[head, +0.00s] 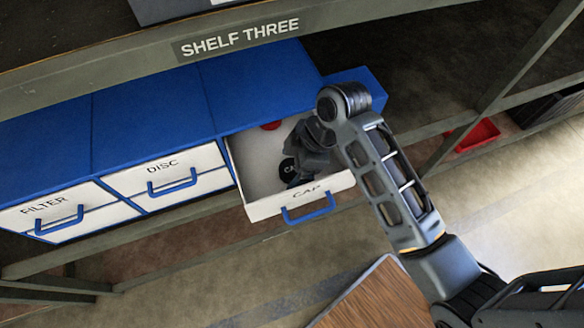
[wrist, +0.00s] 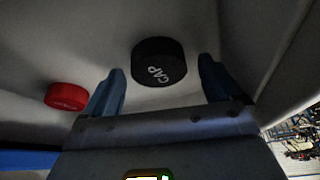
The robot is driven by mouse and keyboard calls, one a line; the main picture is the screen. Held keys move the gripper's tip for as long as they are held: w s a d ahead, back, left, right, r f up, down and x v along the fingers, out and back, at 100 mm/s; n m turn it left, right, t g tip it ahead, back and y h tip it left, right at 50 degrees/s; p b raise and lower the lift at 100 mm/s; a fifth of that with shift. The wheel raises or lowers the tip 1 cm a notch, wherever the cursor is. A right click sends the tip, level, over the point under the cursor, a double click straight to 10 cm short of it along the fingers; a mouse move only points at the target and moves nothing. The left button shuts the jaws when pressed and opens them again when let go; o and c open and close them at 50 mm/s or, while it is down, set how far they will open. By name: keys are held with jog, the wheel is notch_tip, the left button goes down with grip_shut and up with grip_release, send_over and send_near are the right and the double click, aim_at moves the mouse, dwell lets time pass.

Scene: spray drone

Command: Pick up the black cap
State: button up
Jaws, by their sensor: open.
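The black cap (wrist: 158,62) lies in the open drawer labelled CAP (head: 262,206), with white CAP lettering on it. In the head view the cap (head: 287,168) is partly hidden by my gripper. My gripper (wrist: 163,82) is open, its two blue-grey fingers on either side of the cap in the wrist view. The cap sits between and slightly beyond the fingertips, with a visible gap on each side. In the head view my gripper (head: 300,168) reaches down into the drawer.
A red cap (wrist: 67,96) lies to the left in the same drawer; it shows at the drawer's back (head: 271,126). The drawer walls are close around my gripper. Closed FILTER (head: 45,215) and DISC (head: 165,175) drawers stand to the left. The shelf beam (head: 130,70) runs above.

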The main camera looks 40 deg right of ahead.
jog(key=shift+c, duration=0.2)
jog(key=c, duration=1.1)
